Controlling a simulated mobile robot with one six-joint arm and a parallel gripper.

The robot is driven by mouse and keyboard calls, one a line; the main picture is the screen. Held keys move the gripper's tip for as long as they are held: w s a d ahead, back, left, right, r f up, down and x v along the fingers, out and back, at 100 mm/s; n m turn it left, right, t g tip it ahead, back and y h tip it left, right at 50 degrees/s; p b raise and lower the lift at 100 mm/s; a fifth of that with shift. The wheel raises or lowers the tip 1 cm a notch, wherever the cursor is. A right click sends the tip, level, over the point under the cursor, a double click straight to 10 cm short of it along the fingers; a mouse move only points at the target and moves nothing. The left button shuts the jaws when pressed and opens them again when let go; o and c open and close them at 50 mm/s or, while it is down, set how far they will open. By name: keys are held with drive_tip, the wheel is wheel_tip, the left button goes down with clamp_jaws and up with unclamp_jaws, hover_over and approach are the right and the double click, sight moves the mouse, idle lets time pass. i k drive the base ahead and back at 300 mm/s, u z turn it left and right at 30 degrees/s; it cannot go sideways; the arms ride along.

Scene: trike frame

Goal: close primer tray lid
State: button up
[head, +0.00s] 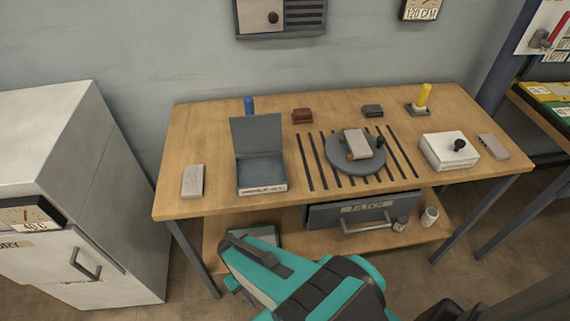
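The primer tray (277,187) is a dark grey, shallow square box with a pale, labelled front edge. It sits on the left half of the wooden workbench. Its lid (257,134) is open and stands nearly upright at the back edge, leaning slightly back. The inside of the tray looks empty. My teal and black arm reaches in from the bottom of the head view, in front of and below the bench. Its fingertips do not show, so I cannot see whether my gripper is open or shut. The arm is apart from the tray and lid.
On the workbench (220,150), a pale block (193,181) lies left of the tray and a blue cylinder (248,105) stands behind the lid. Right are dark slots, a round turntable (340,168) bearing a block, and a white box (449,152). A drawer (325,215) hangs below.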

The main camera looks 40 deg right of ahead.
sight(255, 133)
drive_tip(key=z, duration=0.7)
drive_tip(key=k, duration=1)
drive_tip(key=u, duration=0.05)
drive_tip(key=i, duration=0.85)
drive_tip(key=z, duration=0.05)
